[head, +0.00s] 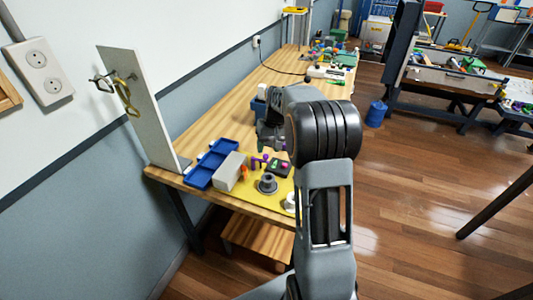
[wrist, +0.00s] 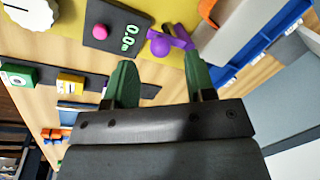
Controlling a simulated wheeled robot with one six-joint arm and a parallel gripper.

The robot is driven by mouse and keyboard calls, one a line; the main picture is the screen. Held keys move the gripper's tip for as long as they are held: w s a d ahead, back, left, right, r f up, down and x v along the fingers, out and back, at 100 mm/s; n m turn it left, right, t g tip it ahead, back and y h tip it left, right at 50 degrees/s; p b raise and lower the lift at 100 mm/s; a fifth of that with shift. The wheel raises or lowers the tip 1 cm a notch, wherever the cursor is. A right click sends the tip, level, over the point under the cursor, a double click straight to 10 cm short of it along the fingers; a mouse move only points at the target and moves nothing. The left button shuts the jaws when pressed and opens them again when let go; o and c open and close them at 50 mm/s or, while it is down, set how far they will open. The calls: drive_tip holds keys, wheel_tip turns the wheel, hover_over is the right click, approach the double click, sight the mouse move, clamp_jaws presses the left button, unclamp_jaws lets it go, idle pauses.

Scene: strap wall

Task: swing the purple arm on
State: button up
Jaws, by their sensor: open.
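The purple arm (wrist: 181,37) shows in the wrist view as a short bar with a rounded purple knob (wrist: 159,44) beside it, just beyond my fingertips. In the head view the purple arm (head: 263,160) is small, between a grey block and a dark device. My gripper (wrist: 160,73) is open, its two green fingers apart with nothing between them. The purple parts lie ahead of the gap, nearer the right finger; whether that finger touches them I cannot tell. In the head view my arm hides the fingers.
A dark device (wrist: 118,28) with a pink button and a display reading 0.0 sits beside the purple parts. A grey block (head: 230,171), an orange piece (head: 245,172), a blue tray (head: 211,164) and a grey round fixture (head: 267,184) crowd the table. An upright panel (head: 145,110) stands left.

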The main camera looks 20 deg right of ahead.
sight(265, 158)
drive_tip(key=shift+a+f, duration=0.2)
drive_tip(key=shift+f, duration=0.65)
drive_tip(key=shift+a+f, duration=0.15)
drive_tip(key=shift+f, duration=0.65)
drive_tip(key=c, duration=0.9)
drive_tip(key=shift+s+a+m+t, duration=0.15)
drive_tip(key=shift+s+a+m, duration=0.1)
drive_tip(key=shift+m, duration=0.55)
drive_tip(key=shift+s+a+m+t, duration=0.15)
drive_tip(key=shift+a+m, duration=0.1)
drive_tip(key=shift+m, duration=0.55)
drive_tip(key=o, duration=0.9)
drive_tip(key=v, duration=1.3)
drive_tip(key=shift+r, duration=0.45)
